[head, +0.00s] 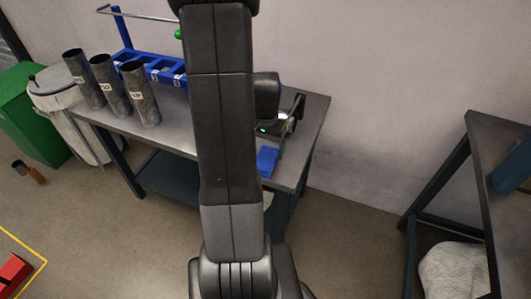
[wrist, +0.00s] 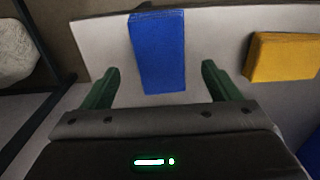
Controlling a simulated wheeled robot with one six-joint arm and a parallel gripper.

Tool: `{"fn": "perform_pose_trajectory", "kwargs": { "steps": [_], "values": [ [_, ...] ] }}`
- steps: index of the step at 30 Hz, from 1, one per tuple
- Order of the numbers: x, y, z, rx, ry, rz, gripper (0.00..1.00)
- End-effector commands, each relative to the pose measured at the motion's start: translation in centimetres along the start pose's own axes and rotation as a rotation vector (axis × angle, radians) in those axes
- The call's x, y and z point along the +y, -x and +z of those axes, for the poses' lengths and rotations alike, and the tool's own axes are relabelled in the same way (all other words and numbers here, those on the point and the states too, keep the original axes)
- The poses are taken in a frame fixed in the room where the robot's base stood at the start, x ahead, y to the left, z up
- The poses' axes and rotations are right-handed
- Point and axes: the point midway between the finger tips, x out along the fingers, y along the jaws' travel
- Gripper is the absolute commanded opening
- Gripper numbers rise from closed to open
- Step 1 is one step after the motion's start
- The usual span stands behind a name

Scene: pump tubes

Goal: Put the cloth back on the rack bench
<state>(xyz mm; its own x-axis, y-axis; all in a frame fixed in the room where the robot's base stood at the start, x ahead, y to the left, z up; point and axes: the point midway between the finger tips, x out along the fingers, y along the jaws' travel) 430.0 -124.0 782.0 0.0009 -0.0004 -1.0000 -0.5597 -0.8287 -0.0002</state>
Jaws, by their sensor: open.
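A blue folded cloth (wrist: 158,52) lies flat on the grey bench top (wrist: 105,40), near the bench edge. It also shows in the head view as a blue patch (head: 267,160) beside my arm, at the bench's front right. My gripper (wrist: 160,72) is open, with its two green fingers apart. In the wrist view the cloth shows between and beyond the fingers, and nothing is held. I cannot tell the gripper's exact height above the cloth. In the head view my arm hides the middle of the bench.
A yellow folded cloth or block (wrist: 283,57) lies to the right of the blue one. Three dark tubes (head: 140,95) and a blue rack (head: 165,68) stand at the bench's left. Another bench (head: 497,150) stands at right, with a white bag (head: 452,270) underneath.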

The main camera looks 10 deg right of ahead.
Motion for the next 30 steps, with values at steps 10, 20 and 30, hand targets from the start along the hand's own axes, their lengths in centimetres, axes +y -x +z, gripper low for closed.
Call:
{"fn": "perform_pose_trajectory", "kwargs": {
  "steps": [10, 20, 30],
  "values": [
    [0.0, 6.9, -0.1, 0.003, 0.000, -0.002, 0.83],
    [0.0, 8.2, 0.0, 0.000, 0.000, 0.000, 0.83],
    [0.0, 8.2, 0.0, 0.000, 0.000, 0.000, 0.83]
  ]
}}
